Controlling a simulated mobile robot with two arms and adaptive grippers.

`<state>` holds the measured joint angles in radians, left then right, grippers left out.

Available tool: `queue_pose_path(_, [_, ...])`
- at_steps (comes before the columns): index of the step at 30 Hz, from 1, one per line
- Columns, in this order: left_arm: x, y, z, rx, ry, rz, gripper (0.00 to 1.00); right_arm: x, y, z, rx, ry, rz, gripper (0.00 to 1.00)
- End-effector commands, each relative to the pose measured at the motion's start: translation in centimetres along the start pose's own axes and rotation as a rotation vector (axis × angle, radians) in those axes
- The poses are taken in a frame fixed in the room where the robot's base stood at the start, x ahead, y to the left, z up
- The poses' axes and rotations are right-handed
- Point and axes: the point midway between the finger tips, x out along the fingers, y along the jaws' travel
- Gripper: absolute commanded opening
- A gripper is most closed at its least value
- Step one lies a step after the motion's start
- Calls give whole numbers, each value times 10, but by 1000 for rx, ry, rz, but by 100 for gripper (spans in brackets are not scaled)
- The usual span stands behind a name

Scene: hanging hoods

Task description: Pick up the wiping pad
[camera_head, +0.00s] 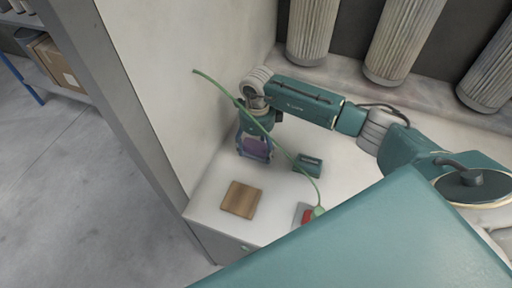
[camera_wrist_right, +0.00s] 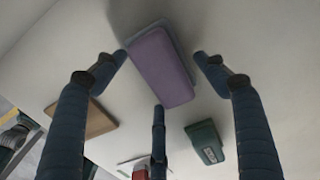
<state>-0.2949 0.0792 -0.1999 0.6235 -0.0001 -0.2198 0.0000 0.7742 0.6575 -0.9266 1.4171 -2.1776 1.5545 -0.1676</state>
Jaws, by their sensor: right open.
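The wiping pad is a purple, rounded rectangular block with a blue-grey backing (camera_wrist_right: 160,68). In the head view it shows as a purple patch (camera_head: 256,147) among the fingers of my right gripper (camera_head: 254,157), close to the pale wall at the back of the white counter. In the right wrist view my right gripper (camera_wrist_right: 161,75) is open. Its fingers are spread on the left, right and near sides of the pad. Whether any finger touches the pad I cannot tell. My left gripper is not in view.
A brown wooden block (camera_head: 241,199), a dark green box (camera_head: 308,164) and a grey item with a red part (camera_head: 305,215) lie on the white counter (camera_head: 215,187). A thin green line (camera_head: 283,148) crosses the head view.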

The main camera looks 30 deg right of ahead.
Motion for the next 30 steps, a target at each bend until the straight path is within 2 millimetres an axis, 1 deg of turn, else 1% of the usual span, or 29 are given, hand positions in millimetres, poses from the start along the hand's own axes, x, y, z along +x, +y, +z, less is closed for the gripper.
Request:
queue_pose_path(1, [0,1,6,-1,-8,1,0,0,0,0,0,0,0,72])
queue_pose_path(2, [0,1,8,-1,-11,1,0,0,0,0,0,0,0,68])
queue_pose_path(3, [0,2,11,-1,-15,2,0,0,0,0,0,0,0,60])
queue_pose_path(5, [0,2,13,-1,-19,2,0,0,0,0,0,-1,0,48])
queue_pose_path(6, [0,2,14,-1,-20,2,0,0,0,0,0,-1,0,40])
queue_pose_path(9, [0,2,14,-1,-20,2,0,-1,0,0,0,-1,0,22])
queue_pose_path(19, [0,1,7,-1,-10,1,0,-1,0,0,0,-1,-1,21])
queue_pose_path(23, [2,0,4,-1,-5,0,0,-6,-1,1,0,-3,-2,21])
queue_pose_path(26, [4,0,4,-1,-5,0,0,-14,-1,2,1,-4,-2,21])
queue_pose_path(29, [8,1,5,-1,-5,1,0,-28,-1,1,-1,-5,-4,21])
queue_pose_path(30, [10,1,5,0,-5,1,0,-35,-2,2,0,-6,-5,21])
